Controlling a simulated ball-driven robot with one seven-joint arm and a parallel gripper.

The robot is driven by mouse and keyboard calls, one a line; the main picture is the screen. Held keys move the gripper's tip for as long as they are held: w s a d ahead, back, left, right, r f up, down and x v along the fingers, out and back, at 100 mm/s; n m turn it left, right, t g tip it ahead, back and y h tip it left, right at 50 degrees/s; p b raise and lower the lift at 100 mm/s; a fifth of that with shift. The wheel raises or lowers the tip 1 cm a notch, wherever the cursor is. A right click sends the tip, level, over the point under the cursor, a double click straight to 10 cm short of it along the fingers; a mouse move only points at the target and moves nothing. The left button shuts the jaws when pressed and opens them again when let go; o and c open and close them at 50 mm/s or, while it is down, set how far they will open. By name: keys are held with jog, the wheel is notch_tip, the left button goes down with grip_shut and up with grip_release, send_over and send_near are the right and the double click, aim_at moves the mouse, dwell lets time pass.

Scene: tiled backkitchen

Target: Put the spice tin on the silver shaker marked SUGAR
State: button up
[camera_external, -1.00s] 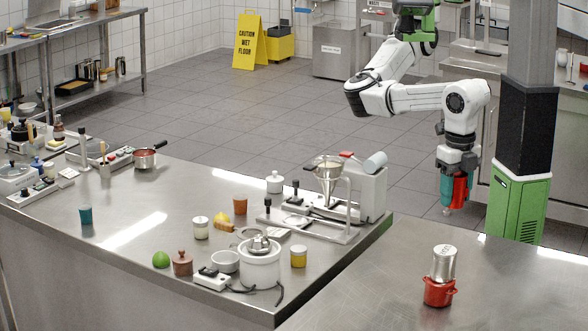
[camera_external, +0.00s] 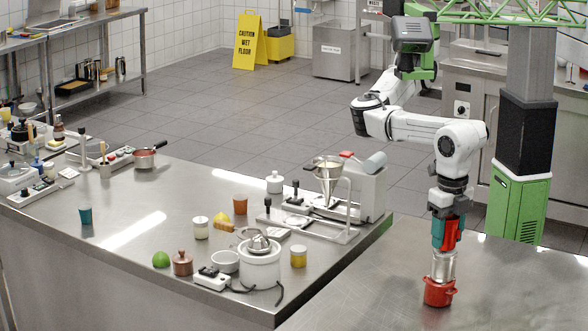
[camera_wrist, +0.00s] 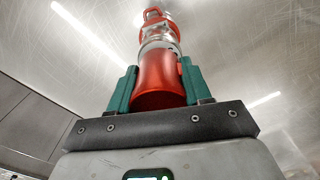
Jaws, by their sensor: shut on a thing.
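The spice tin, a red cylinder (camera_external: 453,233), is held between the teal fingers of my gripper (camera_external: 446,236), which points straight down. The wrist view shows the red tin (camera_wrist: 160,82) between both fingers (camera_wrist: 158,78). The silver shaker (camera_external: 442,267) stands upright directly under the tin, inside a small red two-handled pot (camera_external: 438,293). In the wrist view the shaker (camera_wrist: 160,36) lies just beyond the tin, roughly in line. The tin's lower end is at the shaker's top; I cannot tell whether they touch. The SUGAR marking is not readable.
The pot stands on a steel counter (camera_external: 500,285) that is otherwise clear around it. A second steel counter (camera_external: 130,235) to the left carries a funnel stand (camera_external: 328,180), a white crock (camera_external: 259,267), a yellow jar (camera_external: 298,256) and several small items.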

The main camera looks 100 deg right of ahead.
jog(key=shift+f, duration=0.4)
jog(key=shift+r, duration=0.1)
jog(key=o, duration=1.1)
notch_tip(320, 180, up, 12)
jog(key=p, duration=1.2)
